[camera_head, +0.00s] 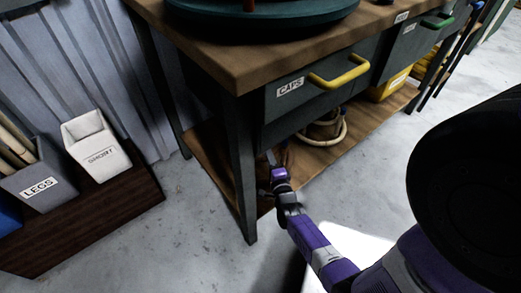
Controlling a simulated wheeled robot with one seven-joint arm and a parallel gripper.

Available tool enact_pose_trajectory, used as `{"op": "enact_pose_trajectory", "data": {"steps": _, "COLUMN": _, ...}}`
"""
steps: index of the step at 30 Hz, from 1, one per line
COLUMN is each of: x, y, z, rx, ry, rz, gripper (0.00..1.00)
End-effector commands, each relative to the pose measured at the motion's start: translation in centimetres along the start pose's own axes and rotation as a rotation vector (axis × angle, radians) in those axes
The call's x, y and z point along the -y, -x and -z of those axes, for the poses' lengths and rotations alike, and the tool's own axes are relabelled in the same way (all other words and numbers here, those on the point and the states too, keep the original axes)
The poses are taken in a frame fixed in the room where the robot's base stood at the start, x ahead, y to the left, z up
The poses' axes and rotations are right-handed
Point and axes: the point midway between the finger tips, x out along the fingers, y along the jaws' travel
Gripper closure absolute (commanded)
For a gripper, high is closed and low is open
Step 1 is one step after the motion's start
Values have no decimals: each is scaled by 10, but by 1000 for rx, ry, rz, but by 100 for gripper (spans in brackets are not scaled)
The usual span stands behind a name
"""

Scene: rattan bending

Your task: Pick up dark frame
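My gripper (268,174) reaches in at the lower shelf under the workbench, just behind the front table leg. It is small and dark against the shelf, and I cannot tell whether its fingers are open or shut. A dark brown shape (289,157) lies right beside the gripper on the lower shelf. It may be the dark frame, but its outline is unclear and partly hidden by my arm. Whether the gripper touches it cannot be seen.
The bench leg (241,170) stands close left of my gripper. The CAPS drawer (300,100) hangs above, with a yellow handle (339,76). A pale ring-shaped piece (322,142) lies farther along the shelf. LEGS bin (50,196) and SHORT bin (97,147) stand left.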

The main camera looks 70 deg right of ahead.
Motion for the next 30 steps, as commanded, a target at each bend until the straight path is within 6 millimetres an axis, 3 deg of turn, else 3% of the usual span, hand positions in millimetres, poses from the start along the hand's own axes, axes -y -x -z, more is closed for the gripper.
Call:
{"op": "enact_pose_trajectory", "data": {"steps": 20, "x": 5, "y": -1, "z": 0, "rx": -1, "ry": -1, "rz": 7, "gripper": 100}}
{"op": "enact_pose_trajectory", "data": {"steps": 23, "x": 14, "y": -1, "z": 0, "rx": -1, "ry": -1, "rz": 7, "gripper": 100}}
{"op": "enact_pose_trajectory", "data": {"steps": 30, "x": 54, "y": -1, "z": 0, "rx": -1, "ry": -1, "rz": 9, "gripper": 100}}
